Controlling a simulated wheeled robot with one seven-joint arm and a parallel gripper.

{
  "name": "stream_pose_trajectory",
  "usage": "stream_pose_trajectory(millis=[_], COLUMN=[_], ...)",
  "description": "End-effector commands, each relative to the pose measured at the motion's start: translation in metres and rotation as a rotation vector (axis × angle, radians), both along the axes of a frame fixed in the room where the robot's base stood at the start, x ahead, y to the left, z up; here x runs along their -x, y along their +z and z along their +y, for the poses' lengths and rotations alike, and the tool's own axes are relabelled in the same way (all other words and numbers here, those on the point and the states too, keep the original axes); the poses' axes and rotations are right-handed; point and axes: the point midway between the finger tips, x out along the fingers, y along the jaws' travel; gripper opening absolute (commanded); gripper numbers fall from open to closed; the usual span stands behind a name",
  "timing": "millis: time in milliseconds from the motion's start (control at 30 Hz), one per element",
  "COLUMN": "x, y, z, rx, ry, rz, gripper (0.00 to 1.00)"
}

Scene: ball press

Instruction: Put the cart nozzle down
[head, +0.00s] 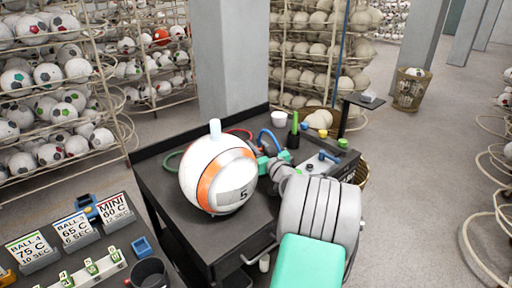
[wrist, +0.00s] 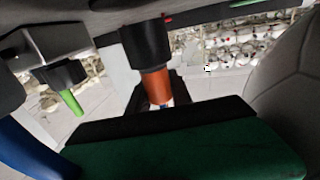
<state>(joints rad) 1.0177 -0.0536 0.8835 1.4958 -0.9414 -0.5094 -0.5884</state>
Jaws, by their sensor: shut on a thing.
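My gripper (head: 264,164) has teal fingers and is low over the cart, close beside the right side of the big ball. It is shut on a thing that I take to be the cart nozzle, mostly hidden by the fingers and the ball. A blue hose (head: 271,134) arches up right behind the fingers. In the wrist view a dark green surface fills the bottom, and a black cylinder (wrist: 147,42) with an orange end shows above it. I cannot tell whether the nozzle touches the cart top.
The white and orange ball (head: 219,175) marked 5 sits on the dark cart (head: 165,192), a pale blue piece on top. A green-handled tool (head: 294,124), white cup (head: 279,118) and blue-handled part (head: 328,156) are behind my arm. Sign cards (head: 75,229) stand at left.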

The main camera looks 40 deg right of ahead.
Motion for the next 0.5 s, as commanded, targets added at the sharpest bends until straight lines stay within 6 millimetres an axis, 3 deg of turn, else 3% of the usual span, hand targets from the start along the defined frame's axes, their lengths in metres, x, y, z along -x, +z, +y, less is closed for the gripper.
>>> stream_pose_trajectory(millis=[100, 133, 367, 500], x=[0.0002, 0.0003, 0.0006, 0.0007], y=[-0.0037, -0.0044, -0.0063, -0.0074], z=[0.0003, 0.0003, 0.0004, 0.0006], rx=[-0.003, -0.004, -0.006, -0.007], ry=[0.000, 0.000, -0.001, -0.001], rz=[0.003, 0.005, 0.007, 0.009], gripper=[0.00, 0.27, 0.46, 0.47])
